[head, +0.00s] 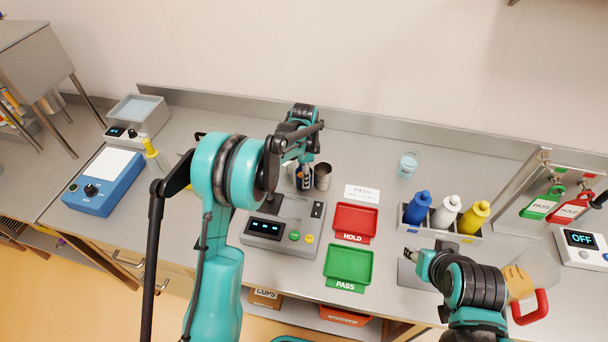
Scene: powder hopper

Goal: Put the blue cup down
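The dark blue cup (305,180) is upright at the back of the counter, behind the grey scale. My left gripper (303,163) reaches down onto it from above, with its fingers around the cup's upper part. The fingers are small and partly hidden by my arm, and I cannot tell whether the cup's base touches the counter. A steel cup (323,177) stands close on its right. My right gripper (409,255) is low over the counter, right of the green tray, with nothing visible in it; its finger gap is too small to read.
The grey scale (284,232), red HOLD tray (355,220) and green PASS tray (348,264) lie in front. A clear beaker (408,164) stands back right. A bottle rack (438,232) holds blue, white and yellow bottles. The counter around the beaker is free.

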